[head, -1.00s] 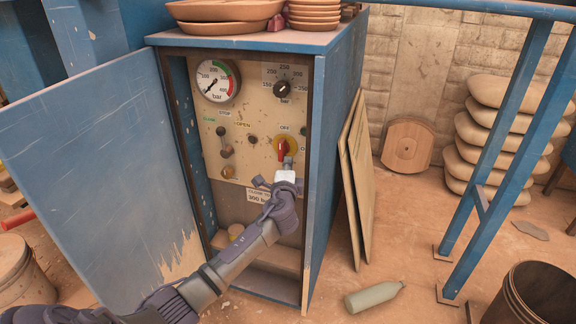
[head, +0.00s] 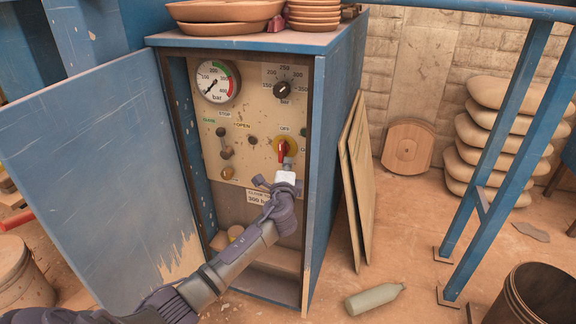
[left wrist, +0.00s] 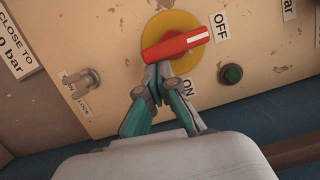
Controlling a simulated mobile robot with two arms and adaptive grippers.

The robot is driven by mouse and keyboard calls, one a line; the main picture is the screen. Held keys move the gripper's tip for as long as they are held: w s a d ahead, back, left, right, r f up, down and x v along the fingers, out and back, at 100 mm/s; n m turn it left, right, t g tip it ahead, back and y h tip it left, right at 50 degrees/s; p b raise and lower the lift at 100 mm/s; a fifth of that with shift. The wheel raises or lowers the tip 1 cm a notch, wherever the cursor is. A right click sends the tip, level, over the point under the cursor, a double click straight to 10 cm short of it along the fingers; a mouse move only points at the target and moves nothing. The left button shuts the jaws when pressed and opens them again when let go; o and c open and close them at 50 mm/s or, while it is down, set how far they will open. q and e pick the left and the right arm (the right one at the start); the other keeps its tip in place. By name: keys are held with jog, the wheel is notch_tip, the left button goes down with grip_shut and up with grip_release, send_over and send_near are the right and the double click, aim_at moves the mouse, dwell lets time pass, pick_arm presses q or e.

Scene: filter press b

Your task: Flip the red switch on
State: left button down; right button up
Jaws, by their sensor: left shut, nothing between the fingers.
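The red switch (head: 282,149) sits on a yellow round plate on the cabinet's control panel, below the OFF label in the head view. My left gripper (head: 287,164) is shut and empty. Its fingertips (left wrist: 157,74) are at the edge of the switch handle; I cannot tell whether they touch it. My right gripper is not in view.
The open blue cabinet door (head: 95,185) stands left of my arm. The panel also has a pressure gauge (head: 217,82), a black dial (head: 282,89) and a green button (left wrist: 232,73). Stacked plates (head: 314,15) are on top. A bottle (head: 374,299) lies on the floor at the right.

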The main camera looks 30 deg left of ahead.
pick_arm(q)
jog(key=shift+a+f+m, duration=0.15)
jog(key=shift+f+m, duration=0.05)
jog(key=shift+m, duration=0.4)
jog(key=shift+s+a+m+t+h+b, duration=0.2)
jog(key=shift+a+m+t+h+b, duration=0.5)
jog(key=shift+m, duration=2.5)
jog(key=shift+s+a+m+t+h+b, duration=0.2)
jog(key=shift+a+m+t+h+b, duration=0.45)
jog(key=shift+m, duration=2.55)
jog(key=shift+s+a+m+t+h+b, duration=0.2)
jog(key=shift+a+m+t+h+b, duration=0.45)
jog(key=shift+m, duration=2.55)
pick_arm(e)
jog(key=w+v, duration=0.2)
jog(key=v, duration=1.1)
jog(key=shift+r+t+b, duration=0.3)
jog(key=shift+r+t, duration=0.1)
pick_arm(q)
jog(key=shift+a+r, duration=0.1)
jog(key=shift+a, duration=0.15)
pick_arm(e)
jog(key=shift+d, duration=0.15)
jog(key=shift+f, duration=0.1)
